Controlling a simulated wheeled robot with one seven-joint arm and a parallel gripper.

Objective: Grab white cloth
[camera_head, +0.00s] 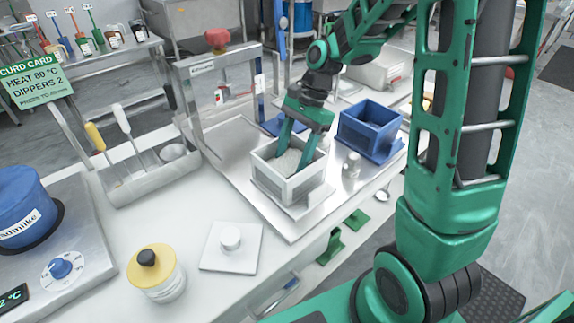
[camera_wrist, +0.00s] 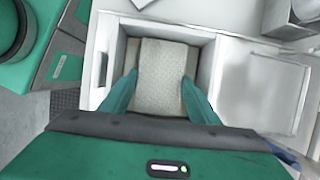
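The white cloth (camera_wrist: 162,80) is a pale, textured block inside a white open-topped box (camera_wrist: 207,60). In the head view the cloth (camera_head: 287,161) shows partly between my fingers, inside the same box (camera_head: 287,187). My gripper (camera_head: 292,158) points down into the box with its two green fingers spread apart. In the wrist view my gripper (camera_wrist: 159,77) has one finger at the cloth's left side and one at its right side. The fingertips lie at or very near the cloth's edges; I cannot tell whether they press on it. The cloth's lower part is hidden.
The box stands on a metal tray (camera_head: 228,150). A blue box (camera_head: 369,125) stands to its right, with a small metal weight (camera_head: 351,165) between. A metal frame with a red knob (camera_head: 217,38) rises behind.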

